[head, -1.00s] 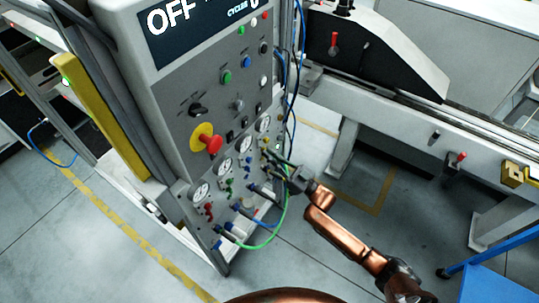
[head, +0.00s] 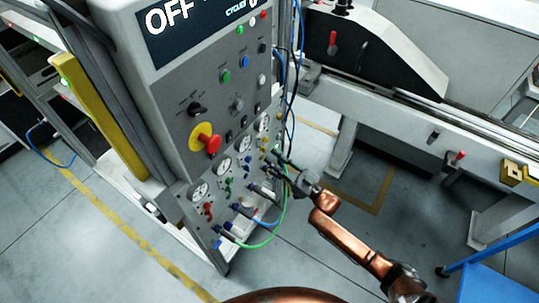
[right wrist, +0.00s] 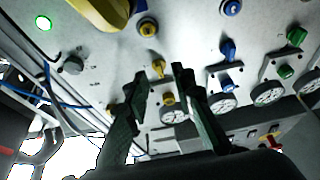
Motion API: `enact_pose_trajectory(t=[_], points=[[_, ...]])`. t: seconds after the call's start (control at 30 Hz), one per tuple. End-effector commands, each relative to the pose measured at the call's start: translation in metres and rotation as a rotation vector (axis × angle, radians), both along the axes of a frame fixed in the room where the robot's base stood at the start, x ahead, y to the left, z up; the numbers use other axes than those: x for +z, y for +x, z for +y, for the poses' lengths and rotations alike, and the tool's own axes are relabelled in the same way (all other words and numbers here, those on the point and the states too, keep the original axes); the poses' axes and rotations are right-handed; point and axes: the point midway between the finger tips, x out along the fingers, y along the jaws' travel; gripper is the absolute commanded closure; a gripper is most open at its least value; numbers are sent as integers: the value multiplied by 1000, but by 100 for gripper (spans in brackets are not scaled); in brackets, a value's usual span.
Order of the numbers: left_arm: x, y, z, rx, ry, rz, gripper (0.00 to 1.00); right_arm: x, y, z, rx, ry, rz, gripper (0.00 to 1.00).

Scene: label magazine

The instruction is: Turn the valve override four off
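A grey control panel (head: 215,130) carries several small coloured valve knobs near its lower edge. In the right wrist view a yellow knob (right wrist: 157,60) is just beyond the fingertips, close to the left one. A second yellow knob (right wrist: 168,98) shows through the gap between the fingers. Blue knobs (right wrist: 228,49) and green knobs (right wrist: 297,37) lie to the right. My right gripper (right wrist: 169,67) is open with a narrow gap, and I see no knob held. In the head view my right gripper (head: 277,157) is at the panel's lower right. My left gripper is out of view.
Blue and green hoses (head: 262,245) loop below the panel close to the gripper. A red mushroom button (head: 213,144) sticks out on a yellow base. Gauges (head: 245,143) sit near the knobs. A machine bed (head: 410,115) stands to the right.

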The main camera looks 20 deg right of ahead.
Motion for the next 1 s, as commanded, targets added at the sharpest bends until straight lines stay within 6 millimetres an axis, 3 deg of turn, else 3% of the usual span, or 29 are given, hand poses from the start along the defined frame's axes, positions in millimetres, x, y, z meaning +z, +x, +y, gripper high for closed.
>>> enact_pose_trajectory(t=[0.2,0.43,1.0], points=[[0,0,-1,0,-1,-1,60,-19,-35,-28,-1,-2,2,77],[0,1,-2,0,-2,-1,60,-32,-61,-48,0,-1,1,77],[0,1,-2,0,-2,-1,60,-36,-69,-54,0,-1,-1,77]])
